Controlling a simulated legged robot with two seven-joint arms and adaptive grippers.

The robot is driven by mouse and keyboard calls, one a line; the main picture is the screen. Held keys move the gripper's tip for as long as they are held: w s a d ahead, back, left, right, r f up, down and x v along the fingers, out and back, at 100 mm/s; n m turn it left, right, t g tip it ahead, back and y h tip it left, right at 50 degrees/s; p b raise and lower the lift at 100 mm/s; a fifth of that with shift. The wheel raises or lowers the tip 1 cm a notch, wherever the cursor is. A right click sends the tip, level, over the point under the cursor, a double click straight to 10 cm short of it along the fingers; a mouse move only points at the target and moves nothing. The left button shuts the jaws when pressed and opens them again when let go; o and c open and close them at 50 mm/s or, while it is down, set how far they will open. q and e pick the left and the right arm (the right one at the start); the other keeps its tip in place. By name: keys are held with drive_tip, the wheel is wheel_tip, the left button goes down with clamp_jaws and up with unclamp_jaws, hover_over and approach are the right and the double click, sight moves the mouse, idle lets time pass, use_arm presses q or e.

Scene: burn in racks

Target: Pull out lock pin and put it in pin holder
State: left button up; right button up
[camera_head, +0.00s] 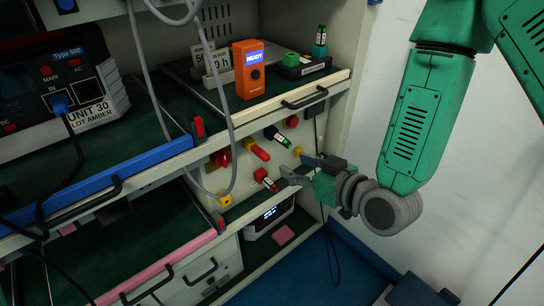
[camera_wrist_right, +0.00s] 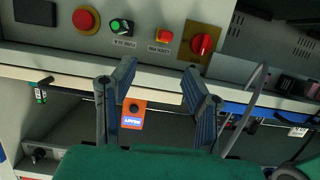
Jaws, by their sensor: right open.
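My right gripper (camera_head: 297,168) is open and empty in front of the rack's control panel, and its two spread fingers (camera_wrist_right: 160,68) show in the wrist view. My left gripper is not in view.
An orange READY device (camera_head: 248,70) stands on the upper shelf, and shows in the wrist view (camera_wrist_right: 133,114). The panel bears a red button (camera_head: 291,121) and a red rotary switch (camera_head: 220,158). A grey cable (camera_head: 233,135) hangs across the rack's front. The right wall is clear.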

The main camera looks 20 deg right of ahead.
sight(260, 149)
drive_tip(key=x, duration=0.4)
drive_tip(key=b+x, duration=0.1)
drive_tip(key=x, duration=0.3)
drive_tip(key=b+x, duration=0.1)
drive_tip(key=x, duration=0.3)
drive_tip(key=shift+w+a+f, duration=0.15)
drive_tip(key=shift+a+f, duration=0.05)
drive_tip(key=shift+a, duration=0.2)
drive_tip(key=shift+w+f, duration=0.1)
drive_tip(key=shift+w, duration=0.3)
drive_tip(key=shift+a, duration=0.1)
drive_tip(key=shift+a, duration=0.1)
drive_tip(key=shift+a, duration=0.1)
clamp_jaws()
unclamp_jaws()
drive_tip(key=shift+d, duration=0.2)
